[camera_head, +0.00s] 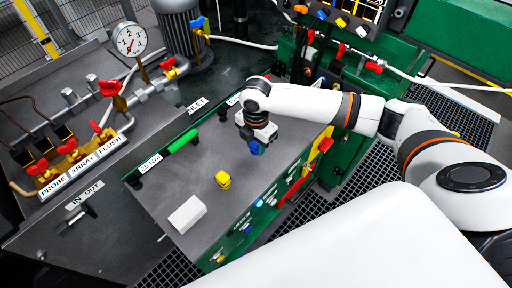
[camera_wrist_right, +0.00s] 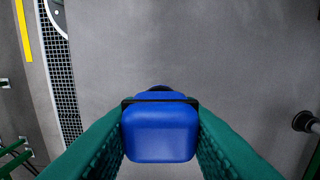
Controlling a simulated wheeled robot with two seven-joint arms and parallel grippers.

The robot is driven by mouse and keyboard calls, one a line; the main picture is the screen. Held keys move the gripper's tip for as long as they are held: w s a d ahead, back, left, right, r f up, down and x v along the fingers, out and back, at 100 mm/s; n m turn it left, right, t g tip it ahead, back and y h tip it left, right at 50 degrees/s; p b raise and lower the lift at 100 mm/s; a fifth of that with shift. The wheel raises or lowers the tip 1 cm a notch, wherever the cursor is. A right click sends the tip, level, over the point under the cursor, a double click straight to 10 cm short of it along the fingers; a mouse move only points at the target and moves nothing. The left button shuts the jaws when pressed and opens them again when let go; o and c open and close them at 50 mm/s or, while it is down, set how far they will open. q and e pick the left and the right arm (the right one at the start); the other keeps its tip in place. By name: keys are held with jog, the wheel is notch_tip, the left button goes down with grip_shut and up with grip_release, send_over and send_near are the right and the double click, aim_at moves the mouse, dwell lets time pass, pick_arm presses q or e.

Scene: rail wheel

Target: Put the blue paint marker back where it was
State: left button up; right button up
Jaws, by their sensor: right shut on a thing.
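The blue paint marker (camera_wrist_right: 160,132) fills the lower middle of the right wrist view as a rounded blue block with a black band. It sits between the two green finger pads of my right gripper (camera_wrist_right: 160,145), which is shut on it. In the head view my right gripper (camera_head: 257,147) points down over the grey top of the green cabinet, with a bit of blue at its tip. I cannot tell whether the marker touches the surface. My left gripper is not in view.
On the cabinet top (camera_head: 200,225) are a yellow object (camera_head: 223,180), a white block (camera_head: 188,214) and a green handle (camera_head: 183,141). A pipe panel with red valves (camera_head: 67,147) and a gauge (camera_head: 130,39) stands at the left. The top around the gripper is mostly clear.

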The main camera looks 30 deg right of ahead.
notch_tip(320, 180, down, 3)
jog(key=shift+r, duration=0.2)
jog(key=o, duration=0.9)
notch_tip(320, 180, up, 12)
jog(key=shift+r+b, duration=0.1)
jog(key=shift+b, duration=0.3)
